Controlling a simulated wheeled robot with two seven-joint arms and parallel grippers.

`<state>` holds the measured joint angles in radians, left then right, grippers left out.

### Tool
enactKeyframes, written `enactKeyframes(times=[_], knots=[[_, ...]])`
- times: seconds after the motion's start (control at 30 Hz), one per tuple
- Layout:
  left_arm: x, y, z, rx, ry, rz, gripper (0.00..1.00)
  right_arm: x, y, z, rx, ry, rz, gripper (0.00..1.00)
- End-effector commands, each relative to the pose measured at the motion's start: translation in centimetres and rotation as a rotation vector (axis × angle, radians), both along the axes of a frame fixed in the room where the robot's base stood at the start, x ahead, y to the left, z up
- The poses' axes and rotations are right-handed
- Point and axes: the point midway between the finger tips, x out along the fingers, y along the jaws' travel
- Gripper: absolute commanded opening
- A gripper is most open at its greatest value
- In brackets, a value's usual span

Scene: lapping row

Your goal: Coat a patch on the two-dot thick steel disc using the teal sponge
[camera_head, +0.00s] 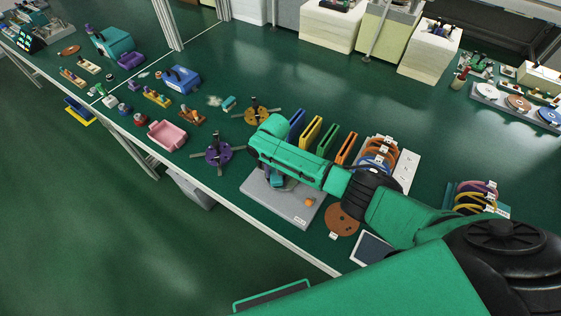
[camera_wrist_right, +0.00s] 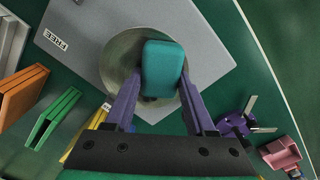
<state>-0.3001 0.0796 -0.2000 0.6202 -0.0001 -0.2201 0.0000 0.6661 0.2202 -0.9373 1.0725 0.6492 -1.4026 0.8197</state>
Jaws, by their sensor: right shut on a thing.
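My right gripper (camera_wrist_right: 160,88) is shut on the teal sponge (camera_wrist_right: 163,66), a rounded block between its two purple fingers. The sponge is over a round steel disc (camera_wrist_right: 117,58) and covers much of its middle. I cannot tell whether sponge and disc touch. No dots can be made out on the disc. The disc lies on a grey plate (camera_wrist_right: 222,58) marked FREE. In the head view, my right arm reaches over this plate (camera_head: 262,196) and hides most of the disc and sponge. My left gripper is not in view.
Blue, yellow, green and orange upright holders (camera_head: 328,138) stand behind the plate. A purple three-armed fixture (camera_head: 218,152) and a pink tray (camera_head: 168,135) are to its left. A brown disc (camera_head: 342,219) lies to the right. The table's front edge is close.

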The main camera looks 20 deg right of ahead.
Motion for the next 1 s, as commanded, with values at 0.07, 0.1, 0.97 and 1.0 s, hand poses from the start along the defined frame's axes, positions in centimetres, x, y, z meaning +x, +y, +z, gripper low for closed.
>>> enactKeyframes(times=[0.07,0.1,0.97,1.0], knots=[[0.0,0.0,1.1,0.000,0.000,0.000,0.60,-0.8,0.8,0.3,0.002,0.007,0.002,0.11],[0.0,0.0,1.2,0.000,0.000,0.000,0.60,-0.9,1.0,0.2,0.001,0.007,0.002,0.11],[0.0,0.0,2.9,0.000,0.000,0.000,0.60,-0.9,1.0,6.0,0.001,0.002,0.000,0.11],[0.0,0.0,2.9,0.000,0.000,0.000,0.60,-0.9,1.0,6.1,0.000,0.002,0.000,0.11]])
